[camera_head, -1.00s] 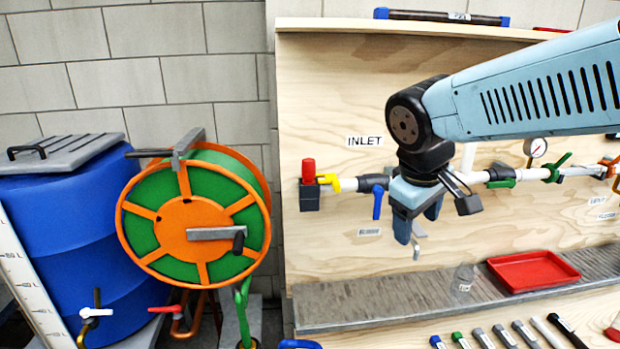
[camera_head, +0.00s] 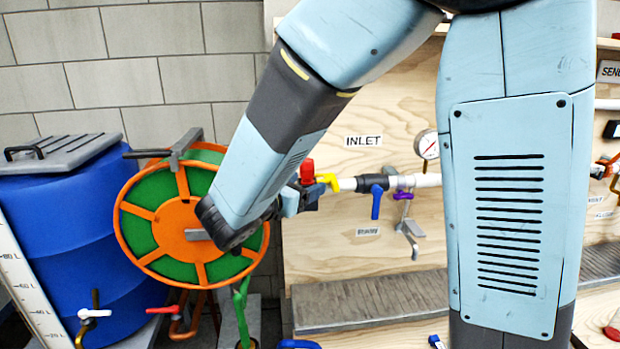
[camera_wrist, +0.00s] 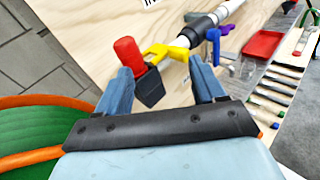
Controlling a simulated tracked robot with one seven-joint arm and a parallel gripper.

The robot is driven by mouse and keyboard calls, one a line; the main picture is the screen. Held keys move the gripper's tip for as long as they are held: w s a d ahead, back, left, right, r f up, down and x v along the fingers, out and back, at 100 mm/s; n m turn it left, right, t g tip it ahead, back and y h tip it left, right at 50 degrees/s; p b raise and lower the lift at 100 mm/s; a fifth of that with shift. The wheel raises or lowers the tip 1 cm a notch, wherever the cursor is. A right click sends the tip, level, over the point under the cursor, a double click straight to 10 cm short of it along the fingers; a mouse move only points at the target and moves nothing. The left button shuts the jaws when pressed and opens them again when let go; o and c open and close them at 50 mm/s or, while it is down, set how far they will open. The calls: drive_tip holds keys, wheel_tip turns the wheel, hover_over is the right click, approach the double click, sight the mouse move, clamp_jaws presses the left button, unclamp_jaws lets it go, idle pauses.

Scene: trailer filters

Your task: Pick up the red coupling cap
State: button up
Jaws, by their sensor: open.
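The red coupling cap (camera_head: 307,171) sits on a dark square fitting at the left end of the white pipe. In the wrist view the cap (camera_wrist: 129,54) stands above the dark fitting (camera_wrist: 149,88), just beyond the tip of the left finger. A yellow lever (camera_wrist: 168,52) lies right beside it. My gripper (camera_wrist: 164,80) is open, with the cap and the lever ahead of the space between its fingers and the cap nearer the left one. In the head view my gripper (camera_head: 300,198) is close to the cap from the left and partly hidden by my arm.
The orange and green hose reel (camera_head: 190,218) is right behind my wrist at the left. A blue valve handle (camera_head: 376,202) and a gauge (camera_head: 427,146) are on the pipe to the right. A red tray (camera_wrist: 263,45) lies beyond in the wrist view.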

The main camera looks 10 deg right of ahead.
sight(303, 168)
drive_tip(key=a+n+t, duration=0.2)
drive_tip(key=a+n, duration=0.1)
drive_tip(key=a, duration=0.2)
drive_tip(key=shift+y, duration=0.5)
drive_tip(key=x, duration=0.9)
drive_tip(key=shift+r, duration=0.15)
drive_tip(key=shift+x, duration=2.6)
drive_tip(key=shift+s+d, duration=0.1)
drive_tip(key=c, duration=1.1)
